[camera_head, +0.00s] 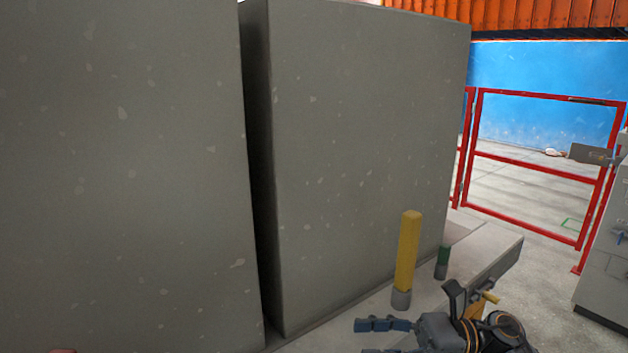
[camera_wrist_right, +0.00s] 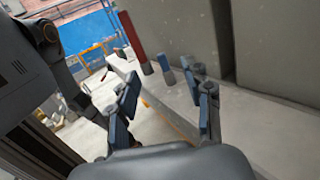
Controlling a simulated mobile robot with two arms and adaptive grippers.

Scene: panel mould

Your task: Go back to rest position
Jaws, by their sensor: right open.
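My right gripper (camera_head: 366,338) is at the bottom of the head view, in front of the grey panel mould ledge. In the right wrist view its two blue-padded fingers (camera_wrist_right: 160,88) are spread apart with nothing between them. In the head view, a yellow post (camera_head: 408,252) with a grey foot stands upright on the ledge, just beyond the gripper and apart from it. A short green post (camera_head: 442,261) stands to its right. My left gripper is not in view.
Two large grey slabs (camera_head: 120,170) (camera_head: 360,150) fill the left and middle, with a narrow gap between. The ledge (camera_head: 487,262) runs along their foot. A red gate (camera_head: 540,160) and a grey cabinet (camera_head: 606,262) stand at right. The floor (camera_head: 555,275) between ledge and cabinet is clear.

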